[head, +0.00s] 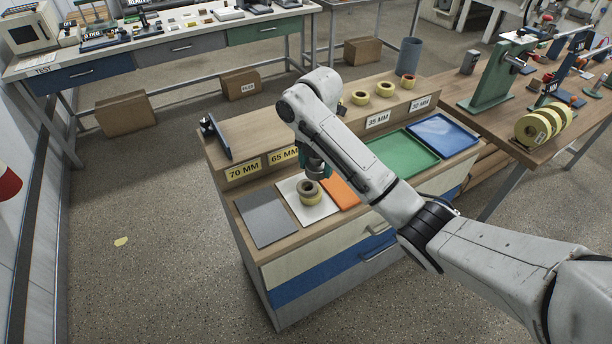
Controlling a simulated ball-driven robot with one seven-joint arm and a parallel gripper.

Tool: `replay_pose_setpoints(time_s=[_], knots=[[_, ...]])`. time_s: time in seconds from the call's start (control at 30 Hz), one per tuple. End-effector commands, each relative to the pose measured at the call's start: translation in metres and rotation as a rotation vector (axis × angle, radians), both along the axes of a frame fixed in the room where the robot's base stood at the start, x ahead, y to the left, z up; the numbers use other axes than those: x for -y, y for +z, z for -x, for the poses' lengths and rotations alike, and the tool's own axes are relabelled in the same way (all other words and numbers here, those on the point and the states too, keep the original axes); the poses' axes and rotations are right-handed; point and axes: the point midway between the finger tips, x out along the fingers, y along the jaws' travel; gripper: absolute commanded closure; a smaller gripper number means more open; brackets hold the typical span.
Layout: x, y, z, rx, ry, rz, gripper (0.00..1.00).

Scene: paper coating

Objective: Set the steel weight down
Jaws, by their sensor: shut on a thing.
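My gripper (318,168) is under the wrist of my arm, low over the front part of the cabinet top, just above and behind a tape roll (310,195). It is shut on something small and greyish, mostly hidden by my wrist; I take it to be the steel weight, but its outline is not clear. The cream tape roll lies on a white sheet (323,211), between a grey sheet (265,217) and an orange tray (345,194). I cannot tell whether the held thing touches the roll.
A raised shelf behind carries width labels, several yellow tape rolls (384,89) and a small dark blue stand (215,137). A green tray (403,154) and a blue tray (442,135) lie to the right. A workbench with a green press (497,75) adjoins. My arm crosses the cabinet's right front.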

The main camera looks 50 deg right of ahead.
Motion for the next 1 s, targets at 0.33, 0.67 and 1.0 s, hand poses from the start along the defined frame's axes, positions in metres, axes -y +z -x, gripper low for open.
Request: replay_pose_setpoints(time_s=[0.33, 0.67, 1.0], knots=[[0.008, -0.033, -0.028, -0.005, 0.000, 0.000, 1.00], [0.014, -0.056, -0.048, -0.002, 0.001, 0.001, 1.00], [0.015, -0.086, -0.051, -0.003, 0.001, 0.000, 1.00]])
